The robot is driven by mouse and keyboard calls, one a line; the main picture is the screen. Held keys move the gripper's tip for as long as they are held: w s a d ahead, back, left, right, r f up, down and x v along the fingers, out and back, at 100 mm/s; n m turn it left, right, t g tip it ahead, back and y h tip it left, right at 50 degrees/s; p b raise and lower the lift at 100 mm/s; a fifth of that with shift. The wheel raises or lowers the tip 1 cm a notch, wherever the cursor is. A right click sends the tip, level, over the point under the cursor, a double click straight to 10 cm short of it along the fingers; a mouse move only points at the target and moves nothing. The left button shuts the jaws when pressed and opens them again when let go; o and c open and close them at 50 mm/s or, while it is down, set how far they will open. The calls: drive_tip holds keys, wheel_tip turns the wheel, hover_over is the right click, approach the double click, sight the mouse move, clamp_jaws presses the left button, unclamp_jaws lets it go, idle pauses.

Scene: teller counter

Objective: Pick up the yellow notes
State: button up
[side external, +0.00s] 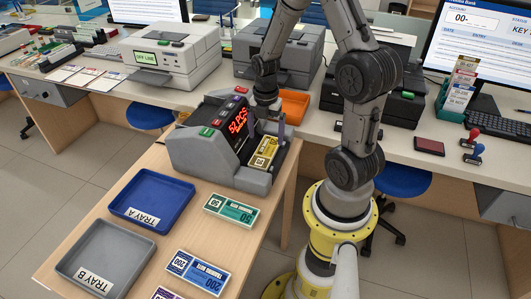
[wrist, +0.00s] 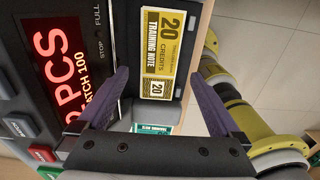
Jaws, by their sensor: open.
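The yellow notes (side external: 264,152) lie in the slanted pocket at the right end of the grey note counter (side external: 205,160). In the wrist view the yellow notes (wrist: 160,45), marked 20, lie just beyond and between my fingertips. My gripper (side external: 269,125) is above the far end of the pocket, pointing down. In the wrist view my gripper (wrist: 158,80) is open with a purple finger on either side, and nothing is held. I cannot tell the exact height of the fingers above the notes.
The counter's red display (side external: 238,120) stands close left of my gripper. Green notes (side external: 231,208) and blue notes (side external: 198,272) lie on the wooden table, with blue Tray A (side external: 180,190) and grey Tray B (side external: 75,242) left. An orange tray (side external: 294,104) is behind.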

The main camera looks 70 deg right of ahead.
sight(266, 150)
drive_tip(key=shift+w+d+f, duration=0.1)
drive_tip(key=shift+d+f, duration=0.05)
drive_tip(key=shift+f, duration=1.3)
drive_tip(key=shift+d+f, duration=0.1)
drive_tip(key=shift+f, duration=1.3)
drive_tip(key=c, duration=1.4)
drive_tip(key=shift+r, duration=0.55)
drive_tip(key=shift+c, duration=0.2)
wheel_tip(266, 150, up, 2)
drive_tip(key=shift+r, duration=0.25)
drive_tip(key=s+a+r, duration=0.8)
drive_tip(key=s+r, duration=0.1)
drive_tip(key=s, duration=0.2)
drive_tip(key=shift+s+a+r, duration=0.15)
drive_tip(key=shift+a+r, duration=0.05)
drive_tip(key=shift+r, duration=0.1)
